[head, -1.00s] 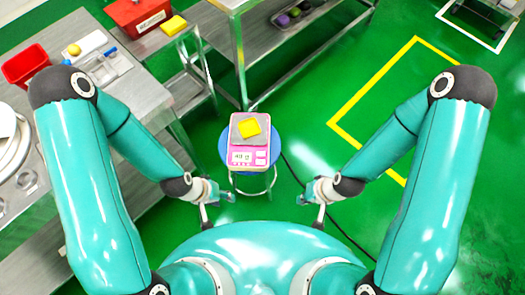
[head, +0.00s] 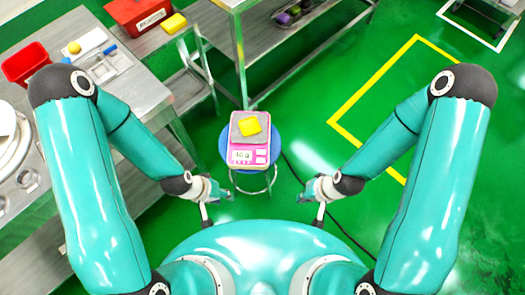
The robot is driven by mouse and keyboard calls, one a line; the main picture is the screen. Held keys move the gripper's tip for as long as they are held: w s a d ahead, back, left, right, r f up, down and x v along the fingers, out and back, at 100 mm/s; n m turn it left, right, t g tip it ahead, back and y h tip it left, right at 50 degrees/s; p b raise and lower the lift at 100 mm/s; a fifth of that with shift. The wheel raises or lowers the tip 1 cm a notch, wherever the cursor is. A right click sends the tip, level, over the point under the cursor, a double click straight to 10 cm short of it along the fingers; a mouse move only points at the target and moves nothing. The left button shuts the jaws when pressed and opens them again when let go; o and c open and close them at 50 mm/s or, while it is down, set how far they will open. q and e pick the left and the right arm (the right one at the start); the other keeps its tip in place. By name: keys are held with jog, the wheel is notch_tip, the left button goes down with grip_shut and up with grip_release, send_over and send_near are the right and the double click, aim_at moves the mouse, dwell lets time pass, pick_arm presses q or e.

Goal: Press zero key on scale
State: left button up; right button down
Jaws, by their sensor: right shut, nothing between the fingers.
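The pink scale (head: 233,140) stands on a round blue stool (head: 270,138) in the middle of the head view. A yellow block (head: 249,126) lies on its metal pan. The scale's display (head: 242,156) and a few pale keys (head: 261,156) face me; the key labels are too small to read. My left gripper (head: 222,194) is below and left of the scale, apart from it; its fingers are too small to judge. My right gripper (head: 304,197) is below and right of the scale, shut and empty, apart from the scale.
A steel table (head: 150,95) on the left carries a red bin (head: 26,63) and a tray (head: 103,68). A red box (head: 138,14) and a yellow item (head: 173,24) stand behind it. A steel shelf table (head: 225,45) is behind the stool. Green floor is free on the right.

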pick_arm(q)
grip_shut()
dwell(1.1)
